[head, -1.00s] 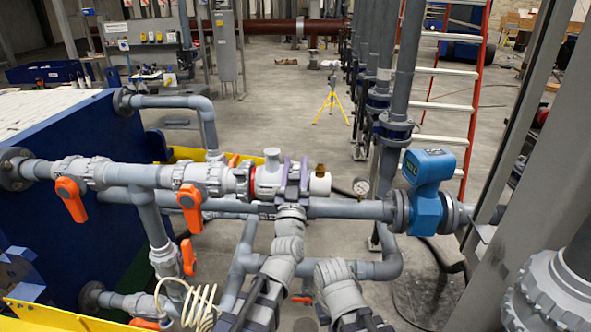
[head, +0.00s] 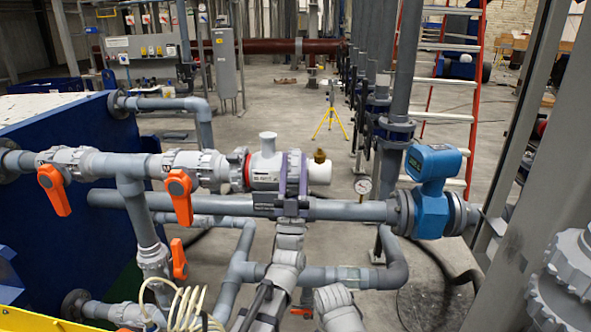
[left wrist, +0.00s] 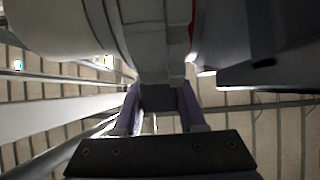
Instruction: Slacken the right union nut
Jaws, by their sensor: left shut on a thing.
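The right union nut (head: 296,160) is a grey ribbed ring on the right side of the grey valve body (head: 264,172), in line with the upper pipe. My left gripper (head: 292,176) has purple fingers shut around this nut, reaching up from below. In the left wrist view the fingers (left wrist: 160,98) rise on both sides of a grey ribbed body, which fills the top and hides the fingertip contact. A white stub (head: 319,173) with a brass fitting (head: 319,156) is just right of the nut. My right gripper is not visible; only my right arm shows at the bottom edge.
Orange-handled valves (head: 179,196) sit to the left on the same line. A grey pipe (head: 350,210) runs behind the gripper to a blue flowmeter (head: 432,190). A pressure gauge (head: 362,186) stands near it. A coiled hose (head: 185,308) is low at left.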

